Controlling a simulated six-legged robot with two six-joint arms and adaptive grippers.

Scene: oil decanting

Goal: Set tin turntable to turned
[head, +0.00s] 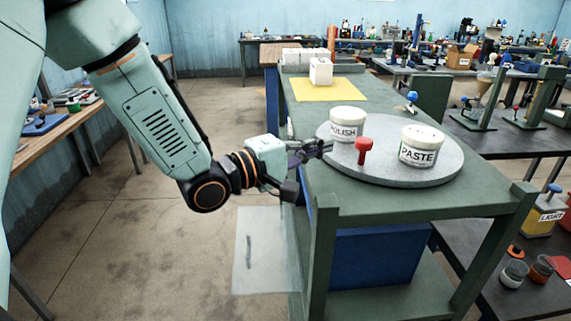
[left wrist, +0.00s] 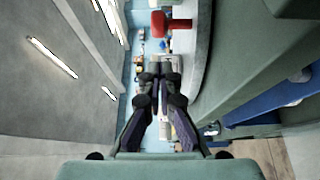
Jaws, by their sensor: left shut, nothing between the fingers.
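The round grey tin turntable (head: 380,172) lies on the green bench top in the head view. A red peg-like handle (head: 364,150) stands near its front left edge. Two white tins stand on it, one labelled POLISH (head: 347,122) and one labelled PASTE (head: 421,146). My left gripper (head: 327,147) is shut and empty beside the turntable's left edge, left of the red handle. I cannot tell whether it touches the rim. In the left wrist view the shut fingers (left wrist: 160,72) point ahead, with the red handle (left wrist: 170,24) above them. My right gripper is not in view.
The green bench (head: 300,110) holds a yellow mat (head: 325,90), a white block (head: 321,71) and a blue-knobbed part (head: 411,98) behind the turntable. Dark benches with tools stand at right. The floor at left is clear.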

